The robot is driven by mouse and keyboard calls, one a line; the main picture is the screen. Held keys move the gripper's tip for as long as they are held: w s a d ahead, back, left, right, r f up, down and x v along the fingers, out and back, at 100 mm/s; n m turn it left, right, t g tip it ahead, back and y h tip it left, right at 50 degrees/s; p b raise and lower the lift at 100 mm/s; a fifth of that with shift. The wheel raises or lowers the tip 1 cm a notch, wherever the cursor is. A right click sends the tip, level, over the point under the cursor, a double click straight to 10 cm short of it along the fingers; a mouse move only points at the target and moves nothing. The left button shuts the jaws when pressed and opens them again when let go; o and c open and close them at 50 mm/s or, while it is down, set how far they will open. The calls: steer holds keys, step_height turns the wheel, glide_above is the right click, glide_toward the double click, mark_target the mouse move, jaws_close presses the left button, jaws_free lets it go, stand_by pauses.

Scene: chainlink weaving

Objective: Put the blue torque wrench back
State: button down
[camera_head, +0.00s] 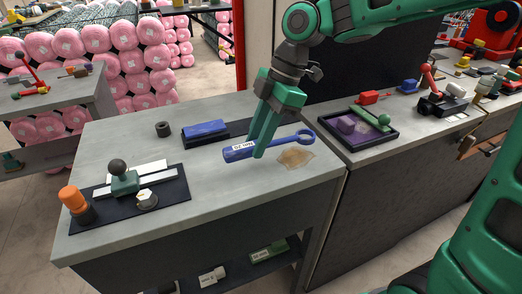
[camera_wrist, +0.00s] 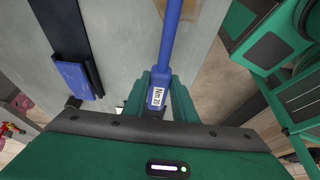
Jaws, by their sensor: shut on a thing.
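The blue torque wrench (camera_head: 282,143) has a ring end at the right and a white label on its grip. My gripper (camera_head: 260,146) is shut on the labelled grip, fingers pointing down, with the shaft lying roughly left to right. In the wrist view the wrench (camera_wrist: 171,40) runs away from between the fingers (camera_wrist: 160,88), its label facing me. It is over the grey bench (camera_head: 222,184); I cannot tell whether it touches the top. Part of the grip is hidden by the fingers.
A blue block (camera_head: 206,129) lies on a black tray (camera_head: 232,134) behind the wrench. A brown stain (camera_head: 296,157) is under the ring end. A dark mat (camera_head: 110,209) with tools is at left, a black ring (camera_head: 163,129) behind. A purple tray (camera_head: 383,146) stands right.

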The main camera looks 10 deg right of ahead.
mark_target(261, 164)
steer(key=shift+w+d+f, duration=0.4)
steer(key=shift+w+d, duration=0.05)
steer(key=shift+f, duration=2)
steer(key=c, duration=1.5)
jaws_free()
steer(key=shift+o, duration=0.2)
steer(key=v, duration=1.1)
steer(key=shift+a, duration=0.25)
